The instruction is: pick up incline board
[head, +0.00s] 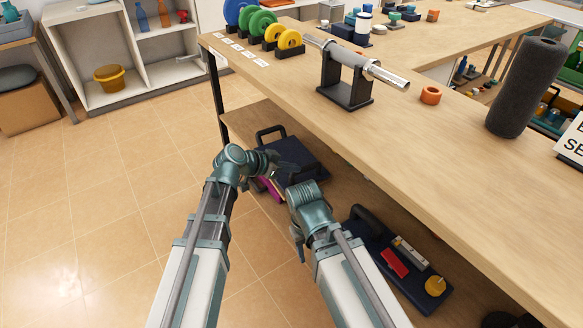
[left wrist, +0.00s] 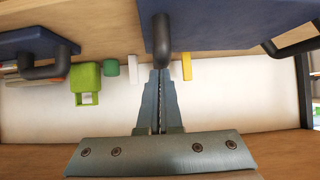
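A dark navy board (head: 300,160) with a black loop handle (head: 270,134) lies on the lower shelf; I take it for the incline board. My left gripper (head: 290,168) reaches over its near edge. In the left wrist view, a navy board (left wrist: 235,22) fills the top and a dark handle bar (left wrist: 161,38) stands at the tips of my left gripper (left wrist: 159,74). The fingers are close together, with only a thin line between them; I see nothing held, and contact with the bar is unclear. My right gripper (head: 299,240) hangs beside the shelf, mostly hidden by its wrist.
A second navy board (head: 370,238) with a red block and a yellow knob lies nearer on the lower shelf. The tabletop (head: 450,150) overhangs the shelf and carries a metal bar on a black stand (head: 345,92) and a dark foam roller (head: 525,88). The tiled floor at left is clear.

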